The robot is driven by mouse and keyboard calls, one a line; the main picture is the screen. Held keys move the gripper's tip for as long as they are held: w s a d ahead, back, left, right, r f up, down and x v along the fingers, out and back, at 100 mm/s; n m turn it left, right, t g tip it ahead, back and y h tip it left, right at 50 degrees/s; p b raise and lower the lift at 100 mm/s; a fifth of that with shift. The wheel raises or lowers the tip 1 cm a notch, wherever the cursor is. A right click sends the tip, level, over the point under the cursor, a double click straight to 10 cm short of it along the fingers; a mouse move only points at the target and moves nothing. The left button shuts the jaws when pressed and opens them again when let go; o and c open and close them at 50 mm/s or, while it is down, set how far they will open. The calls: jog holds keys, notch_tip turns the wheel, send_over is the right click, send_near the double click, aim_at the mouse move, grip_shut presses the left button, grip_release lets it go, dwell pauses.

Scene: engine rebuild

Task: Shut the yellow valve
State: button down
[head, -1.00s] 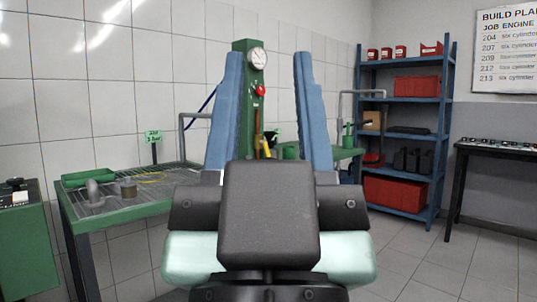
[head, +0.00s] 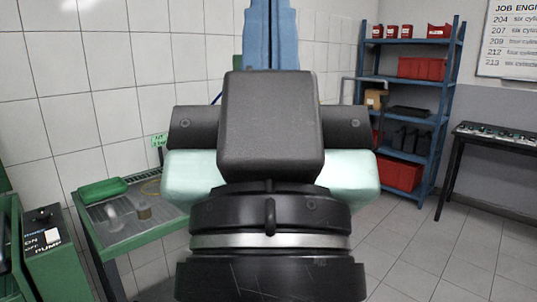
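My gripper (head: 270,30) fills the middle of the head view, pointing up and away. The green column with the round gauge is also hidden behind my gripper and fingers.
A green pump box (head: 70,262) is at the lower left. A blue shelf (head: 436,130) with red bins and a dark table (head: 495,135) stand at right. Floor at right is clear.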

notch_tip(320, 180, up, 11)
jog(key=p, duration=0.8)
jog(key=shift+r+p, duration=0.15)
jog(key=shift+p, duration=0.2)
jog(key=shift+w, duration=0.1)
